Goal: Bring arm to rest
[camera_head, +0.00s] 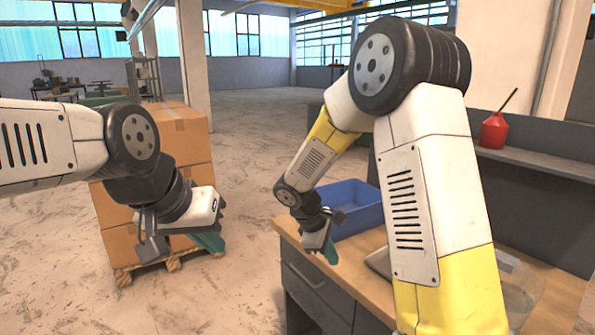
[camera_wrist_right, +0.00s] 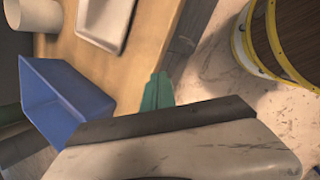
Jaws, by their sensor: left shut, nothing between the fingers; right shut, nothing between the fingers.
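My left arm reaches in from the left in the head view, and its gripper (camera_head: 208,242) hangs in front of the stacked cardboard boxes. Its green fingertips are together with nothing between them. My right arm bends down over the workbench (camera_head: 290,240). Its gripper (camera_head: 331,254) points downward near the bench's left front edge, beside the blue bin (camera_head: 352,205). The right gripper is shut and empty; its green fingers (camera_wrist_right: 157,92) show over the bench edge in the right wrist view.
Cardboard boxes (camera_head: 185,150) stand on a wooden pallet (camera_head: 170,262). A red container (camera_head: 494,130) sits on the grey shelf at right. The wrist view shows a white tray (camera_wrist_right: 107,22), a white cup (camera_wrist_right: 32,14) and a yellow-rimmed barrel (camera_wrist_right: 290,45). The middle floor is open.

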